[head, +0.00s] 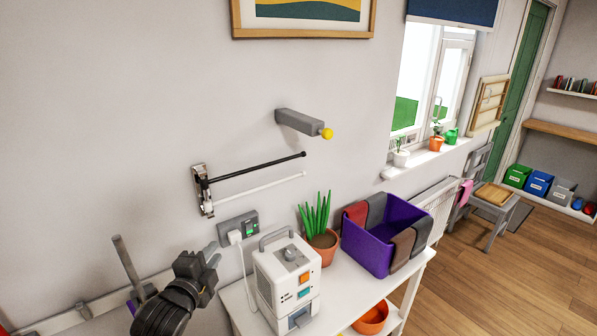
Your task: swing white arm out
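The white arm (258,187) is a thin rod on a metal wall bracket (203,190). It slants from the bracket up to the right, just below a similar black arm (258,166). The two rods run roughly parallel, and their free ends are close together. My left gripper (212,256) is at the lower left, below the bracket and left of the white appliance. Its fingers look apart with nothing between them. It is clear of the white arm. My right gripper is not in view.
A grey wall block with a yellow ball (326,133) juts out above the rods. Open floor lies at right.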

